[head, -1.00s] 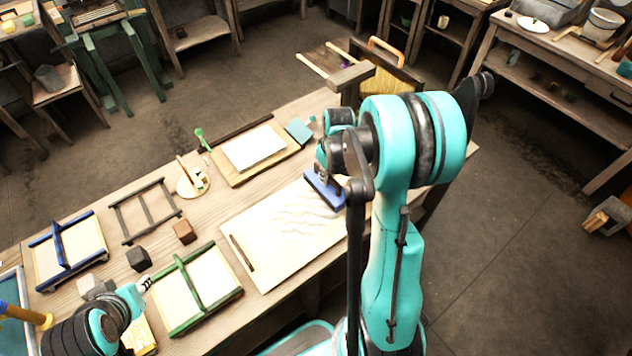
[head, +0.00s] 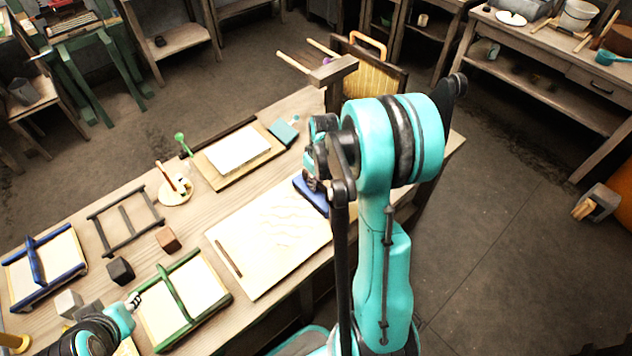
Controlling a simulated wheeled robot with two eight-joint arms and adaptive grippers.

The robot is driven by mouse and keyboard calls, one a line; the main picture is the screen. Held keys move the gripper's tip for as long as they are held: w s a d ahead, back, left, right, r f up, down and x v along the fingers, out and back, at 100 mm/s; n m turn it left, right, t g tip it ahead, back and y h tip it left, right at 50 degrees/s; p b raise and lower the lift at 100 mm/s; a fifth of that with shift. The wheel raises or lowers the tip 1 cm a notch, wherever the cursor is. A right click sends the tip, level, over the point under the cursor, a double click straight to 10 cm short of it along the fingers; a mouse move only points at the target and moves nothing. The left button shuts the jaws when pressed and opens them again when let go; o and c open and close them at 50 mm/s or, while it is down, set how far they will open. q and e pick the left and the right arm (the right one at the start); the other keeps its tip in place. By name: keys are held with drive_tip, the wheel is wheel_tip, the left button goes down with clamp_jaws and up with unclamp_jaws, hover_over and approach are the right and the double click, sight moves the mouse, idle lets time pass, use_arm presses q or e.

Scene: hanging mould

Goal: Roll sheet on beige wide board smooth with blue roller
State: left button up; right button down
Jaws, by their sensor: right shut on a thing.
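The beige wide board (head: 262,282) lies near the front edge of the table. A pale sheet (head: 285,222) on it shows several wavy wrinkles across its middle. My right gripper (head: 314,182) is shut on the blue roller (head: 308,194) at the sheet's far right end; my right arm hides part of both. Whether the roller touches the sheet I cannot tell. My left gripper (head: 136,300) is at the lower left, beside the green-framed mould; its fingers are too small to read.
A green-framed mould (head: 190,262) and a blue-framed mould (head: 20,300) lie on the left. A dark ladder-like rack (head: 103,232), a brown block (head: 167,239) and a dark block (head: 120,270) stand between. Behind are a board with a white sheet (head: 238,150) and a teal block (head: 284,131).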

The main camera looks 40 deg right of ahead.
drive_tip(key=shift+f+b, duration=0.65)
drive_tip(key=shift+f, duration=0.05)
idle(0.4)
drive_tip(key=shift+a, duration=0.1)
